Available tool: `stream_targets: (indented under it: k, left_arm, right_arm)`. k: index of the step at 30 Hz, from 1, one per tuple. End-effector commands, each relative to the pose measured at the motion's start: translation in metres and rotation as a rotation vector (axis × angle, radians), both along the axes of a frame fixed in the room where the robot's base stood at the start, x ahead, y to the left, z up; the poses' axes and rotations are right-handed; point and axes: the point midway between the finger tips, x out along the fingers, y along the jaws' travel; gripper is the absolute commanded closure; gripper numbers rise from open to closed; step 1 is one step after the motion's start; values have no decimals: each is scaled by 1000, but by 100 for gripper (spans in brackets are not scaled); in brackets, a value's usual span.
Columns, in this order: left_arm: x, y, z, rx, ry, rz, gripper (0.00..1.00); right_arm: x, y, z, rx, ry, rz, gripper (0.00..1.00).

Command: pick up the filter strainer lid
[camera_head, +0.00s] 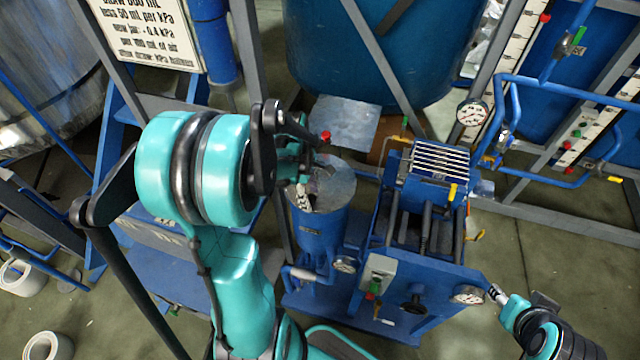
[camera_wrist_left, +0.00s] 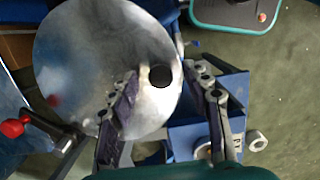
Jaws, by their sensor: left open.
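The filter strainer lid (camera_head: 338,183) is a round, shiny metal disc on top of the blue strainer housing (camera_head: 320,228). In the left wrist view the lid (camera_wrist_left: 85,60) fills the upper left, with a round black spot (camera_wrist_left: 160,77), perhaps its knob, near its right edge. My left gripper (camera_head: 303,188) is at the lid's left side in the head view and partly hides it. In the left wrist view the open fingers (camera_wrist_left: 162,76) appear on either side of the black spot; I cannot tell whether they touch the lid. My right gripper (camera_head: 499,296) is far off at the lower right; its jaws are unclear.
A red-knobbed lever (camera_head: 325,136) stands close behind the lid. A blue pump frame (camera_head: 425,180) with gauges is just right of the housing. A large blue tank (camera_head: 390,60) is behind. Open floor (camera_head: 560,250) lies to the right.

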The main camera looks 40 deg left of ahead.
Motion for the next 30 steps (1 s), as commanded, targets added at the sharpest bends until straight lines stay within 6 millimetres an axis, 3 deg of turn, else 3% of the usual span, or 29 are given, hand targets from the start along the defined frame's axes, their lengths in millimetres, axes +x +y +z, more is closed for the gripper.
stream_targets:
  k: [5,11,23,30]
  left_arm:
    - [0,0,0,0,0,0,52]
    - [0,0,0,0,0,-1,99]
    - [0,0,2,0,-1,-1,100]
    - [0,0,23,0,-1,-1,100]
  right_arm:
    - [0,0,1,0,0,0,55]
    - [0,0,1,0,0,0,55]
    - [0,0,1,0,0,0,55]
    - [0,0,10,0,0,0,55]
